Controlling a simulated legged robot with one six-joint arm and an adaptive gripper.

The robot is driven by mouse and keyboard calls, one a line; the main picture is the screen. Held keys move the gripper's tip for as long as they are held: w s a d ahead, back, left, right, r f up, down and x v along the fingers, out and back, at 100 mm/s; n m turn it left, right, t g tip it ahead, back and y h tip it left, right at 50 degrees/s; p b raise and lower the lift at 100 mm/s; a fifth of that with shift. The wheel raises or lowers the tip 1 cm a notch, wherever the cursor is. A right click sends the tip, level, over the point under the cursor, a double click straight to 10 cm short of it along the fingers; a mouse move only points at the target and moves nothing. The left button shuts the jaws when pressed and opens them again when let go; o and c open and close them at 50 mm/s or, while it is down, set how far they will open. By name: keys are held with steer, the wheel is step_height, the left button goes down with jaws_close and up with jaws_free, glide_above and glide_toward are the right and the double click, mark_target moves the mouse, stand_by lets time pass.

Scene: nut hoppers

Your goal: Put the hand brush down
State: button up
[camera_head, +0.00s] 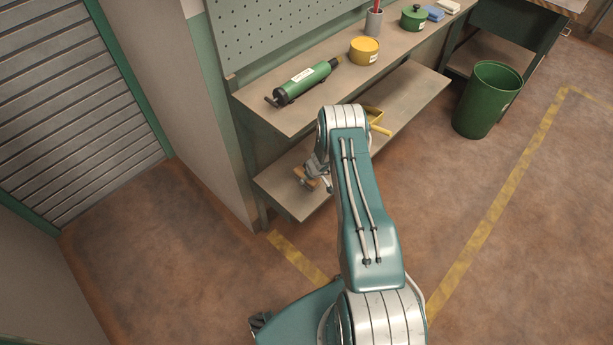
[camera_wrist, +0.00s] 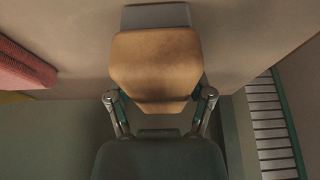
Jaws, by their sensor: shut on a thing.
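The hand brush (camera_wrist: 156,65) shows its tan wooden body in the wrist view, between the two fingers of my gripper (camera_wrist: 159,100). My gripper is shut on it. A grey flat part (camera_wrist: 155,16) shows just beyond the wood; I cannot tell whether it belongs to the brush. In the head view, the brush (camera_head: 304,177) is a small brown shape at my gripper (camera_head: 318,172), over the near left end of the lower shelf (camera_head: 292,203). My arm hides part of the view, and I cannot tell whether the brush touches the shelf.
A yellow item (camera_head: 376,116) lies farther along the lower shelf, partly behind my arm. The upper shelf (camera_head: 310,112) holds a green cylindrical tool (camera_head: 303,82) and a yellow tin (camera_head: 364,50). A pink-red block (camera_wrist: 24,66) is left in the wrist view. A green bin (camera_head: 487,98) stands right.

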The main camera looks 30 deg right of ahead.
steer(key=o, duration=0.9)
steer(key=shift+a+f, duration=0.1)
steer(key=o, duration=0.3)
steer(key=shift+o, duration=0.2)
steer(key=v, duration=1.2)
